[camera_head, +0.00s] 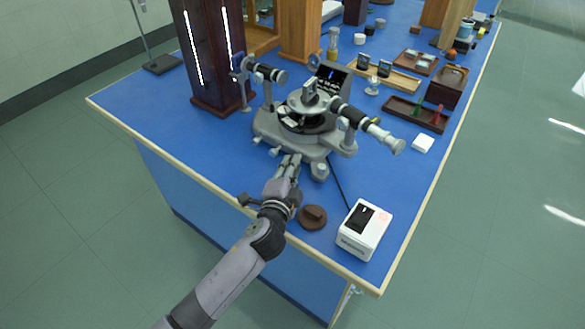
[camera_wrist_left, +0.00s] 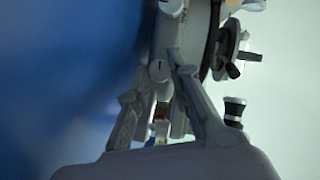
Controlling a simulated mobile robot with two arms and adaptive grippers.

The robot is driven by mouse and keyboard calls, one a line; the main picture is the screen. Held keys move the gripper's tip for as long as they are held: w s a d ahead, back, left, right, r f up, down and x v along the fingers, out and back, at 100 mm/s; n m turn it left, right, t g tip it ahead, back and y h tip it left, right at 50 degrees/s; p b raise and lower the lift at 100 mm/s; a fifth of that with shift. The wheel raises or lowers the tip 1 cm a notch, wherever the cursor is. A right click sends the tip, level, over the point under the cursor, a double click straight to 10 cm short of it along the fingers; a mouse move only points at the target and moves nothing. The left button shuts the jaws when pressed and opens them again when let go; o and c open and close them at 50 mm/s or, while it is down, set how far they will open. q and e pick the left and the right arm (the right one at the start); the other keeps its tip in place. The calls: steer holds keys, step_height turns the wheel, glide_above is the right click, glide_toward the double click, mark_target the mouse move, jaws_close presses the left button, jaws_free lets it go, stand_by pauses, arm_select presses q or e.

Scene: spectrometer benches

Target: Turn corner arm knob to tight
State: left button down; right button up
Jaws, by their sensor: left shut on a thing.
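A grey spectrometer (camera_head: 300,120) with a round table and two telescope tubes stands on the blue bench. My left gripper (camera_head: 291,160) reaches its near side, low at the base. In the left wrist view the left gripper (camera_wrist_left: 160,88) has its two fingers around a small pale knob (camera_wrist_left: 160,70) on the spectrometer and is shut on it. In the head view the fingers hide the gripped knob. Whether this is the corner arm knob I cannot tell for certain. My right gripper is not in view.
A white box with a black panel (camera_head: 363,231) and a brown round block (camera_head: 312,217) stand near the bench's front edge. A dark wooden tray (camera_head: 417,114) and a small white block (camera_head: 423,144) lie at the right. Tall wooden pillars stand behind.

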arm_select(q)
steer(key=c, duration=1.5)
jaws_free()
steer(key=shift+o, duration=0.2)
